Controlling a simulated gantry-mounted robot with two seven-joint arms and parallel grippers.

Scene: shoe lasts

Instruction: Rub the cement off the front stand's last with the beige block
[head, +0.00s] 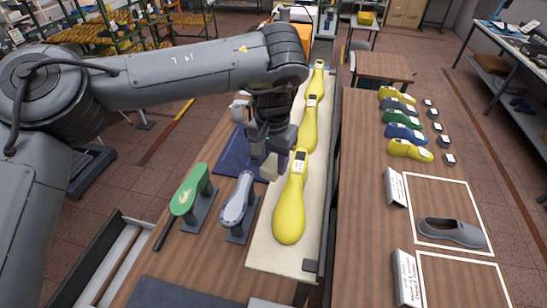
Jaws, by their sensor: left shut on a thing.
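My left gripper (272,148) comes down from above over the bench and is shut on a small beige block (270,169). The block hangs just beyond the far end of a grey-blue last (237,200) on a dark stand; I cannot tell whether they touch. A green last (188,192) stands on another dark stand to its left, with a pale yellowish patch on its top. I cannot tell from this view which stand is the front one, nor make out cement on the grey-blue last. My right gripper is out of view.
Yellow lasts (290,212) lie in a row on a pale conveyor strip (262,248) close to the right of the gripper. A dark blue mat (232,165) lies behind the stands. The right-hand table (362,200) holds coloured lasts, sign cards and a grey shoe (452,232).

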